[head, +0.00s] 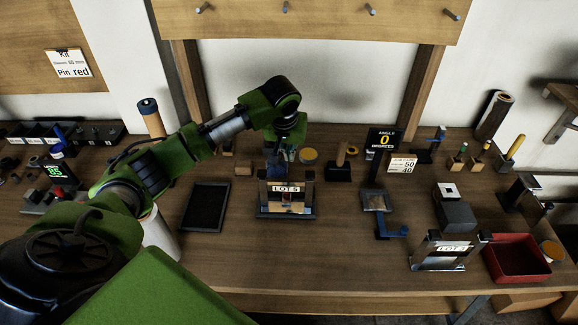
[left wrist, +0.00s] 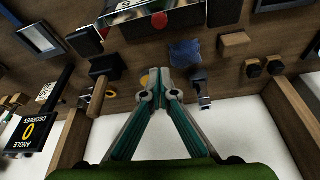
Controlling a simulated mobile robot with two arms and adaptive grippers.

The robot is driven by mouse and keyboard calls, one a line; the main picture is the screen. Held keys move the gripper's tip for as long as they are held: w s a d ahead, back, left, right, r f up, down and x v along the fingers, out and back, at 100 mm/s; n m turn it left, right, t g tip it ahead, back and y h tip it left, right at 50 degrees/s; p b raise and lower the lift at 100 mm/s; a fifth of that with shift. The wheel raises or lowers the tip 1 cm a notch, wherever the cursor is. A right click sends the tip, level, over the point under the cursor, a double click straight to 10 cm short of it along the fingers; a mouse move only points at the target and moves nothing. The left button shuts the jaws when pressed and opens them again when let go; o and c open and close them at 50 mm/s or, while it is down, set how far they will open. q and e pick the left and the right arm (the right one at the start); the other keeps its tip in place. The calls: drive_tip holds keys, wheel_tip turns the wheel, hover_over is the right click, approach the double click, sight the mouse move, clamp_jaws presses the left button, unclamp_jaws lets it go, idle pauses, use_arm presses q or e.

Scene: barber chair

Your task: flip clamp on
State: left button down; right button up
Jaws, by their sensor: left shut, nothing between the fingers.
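My left gripper (head: 275,158) points down just behind the fixture labelled LOT 5 (head: 286,211). In the left wrist view its fingers (left wrist: 160,78) meet at the tips, with nothing between them. The fixture (left wrist: 160,22) lies at the top edge there, with a red knob (left wrist: 159,20) facing the fingers; the tips are apart from it. A blue lump (left wrist: 185,53) sits close beyond the fingertips. My right gripper is out of view.
A dark tray (head: 205,208) lies left of the fixture. An angle sign (head: 384,139) stands at the back. The bench front is mostly clear in the middle.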

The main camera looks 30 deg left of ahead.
sight(287, 194)
use_arm(q)
drive_tip(key=x, duration=0.3)
drive_tip(key=p+x, duration=0.1)
drive_tip(key=x, duration=0.5)
drive_tip(key=shift+w+a+r+p, duration=0.1)
drive_tip(key=shift+w+a+p, duration=0.15)
drive_tip(key=shift+a+p, duration=0.05)
drive_tip(key=s, duration=0.1)
drive_tip(key=s+d+p, duration=0.1)
drive_tip(key=s+p, duration=0.1)
drive_tip(key=shift+s+d+f, duration=0.1)
drive_tip(key=shift+d+f, duration=0.05)
drive_tip(key=shift+f, duration=0.25)
drive_tip(key=shift+s+d+f, duration=0.1)
drive_tip(key=shift+s+f, duration=0.05)
drive_tip(key=shift+s, duration=0.1)
drive_tip(key=shift+w, duration=0.1)
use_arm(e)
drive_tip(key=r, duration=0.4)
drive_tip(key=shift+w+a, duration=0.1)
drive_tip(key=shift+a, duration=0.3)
